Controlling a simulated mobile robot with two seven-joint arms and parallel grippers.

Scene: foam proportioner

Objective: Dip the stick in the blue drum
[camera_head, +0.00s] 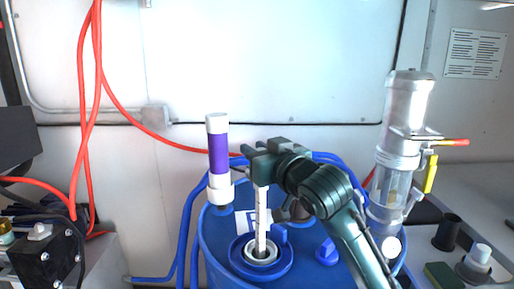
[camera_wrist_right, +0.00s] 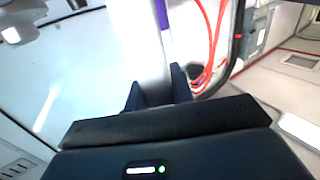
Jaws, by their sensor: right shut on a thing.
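The blue drum (camera_head: 214,250) stands at the bottom centre of the head view, its lower part cut off by the frame. My right gripper (camera_head: 262,172) is above the drum, shut on the upper end of the white stick (camera_head: 261,215). The stick hangs upright, and its lower end is at the round opening (camera_head: 262,254) in the drum's top. How deep it reaches inside is hidden. In the right wrist view the dark fingers (camera_wrist_right: 158,92) close around a pale upright shape. My left gripper is not in view.
A white and purple tube (camera_head: 218,150) stands upright at the drum's back left. A clear and grey cylinder with a yellow-handled valve (camera_head: 399,150) stands at the right. Blue hoses (camera_head: 186,235) run beside the drum, and red hoses (camera_head: 82,100) hang at the left.

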